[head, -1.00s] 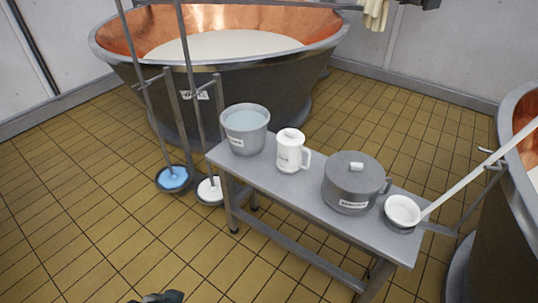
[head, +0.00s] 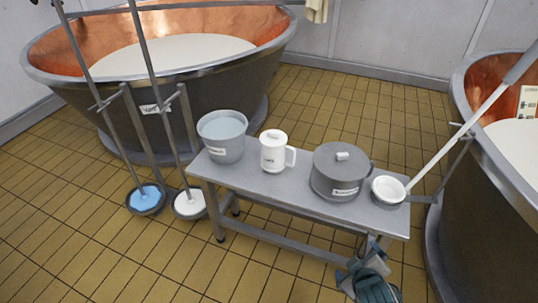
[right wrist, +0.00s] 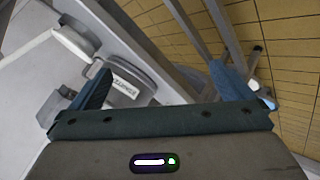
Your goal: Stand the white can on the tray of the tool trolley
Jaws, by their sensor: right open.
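The white can (head: 273,152) has a lid, a side handle and a dark-lettered label. It stands upright on a grey metal bench (head: 245,181), between a bucket and a lidded pot. My right gripper (head: 362,252) is low at the bench's front right, well apart from the can. In the right wrist view the right gripper (right wrist: 162,80) is open, with nothing between its fingers. My left gripper is not in view. I cannot make out a separate tool trolley or its tray.
Two long-handled brushes stand in holders at left (head: 147,199). Copper-lined vats stand behind (head: 140,101) and at right (head: 480,170). Tiled floor (head: 100,265) is open at front left.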

